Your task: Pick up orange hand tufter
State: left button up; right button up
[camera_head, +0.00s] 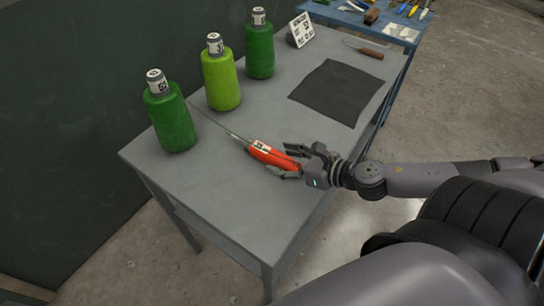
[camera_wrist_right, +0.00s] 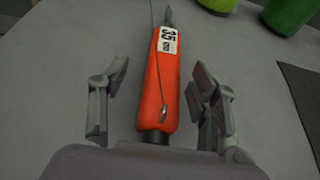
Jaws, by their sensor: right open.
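The orange hand tufter (camera_head: 272,155) lies on the grey table (camera_head: 220,200), with a white label on its body and its thin tip pointing to the upper left. My right gripper (camera_head: 292,162) reaches in from the right at the tufter's rear end. In the right wrist view, the tufter (camera_wrist_right: 158,85) lies between the two open fingers of the gripper (camera_wrist_right: 157,108), with a visible gap on each side. A thin thread or wire runs along its body. My left gripper is not in view.
Three green bottles or cones, dark (camera_head: 170,115), light (camera_head: 221,78) and dark (camera_head: 260,48), stand along the table's far left side. A dark mat (camera_head: 337,92), a white sign (camera_head: 300,30) and a wooden-handled tool (camera_head: 368,52) lie farther back. A blue table (camera_head: 395,30) holds more tools.

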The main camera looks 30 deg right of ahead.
aim_at(275, 154)
jog(key=shift+w+a+f+p, duration=0.15)
jog(key=shift+w, duration=0.65)
jog(key=shift+w+a+f+p, duration=0.1)
jog(key=shift+w+f+p, duration=0.05)
jog(key=shift+w, duration=0.6)
jog(key=shift+x, duration=0.8)
jog(key=shift+s+a+f, duration=0.1)
jog(key=shift+f, duration=0.05)
jog(key=shift+c, duration=0.3)
grip_shut()
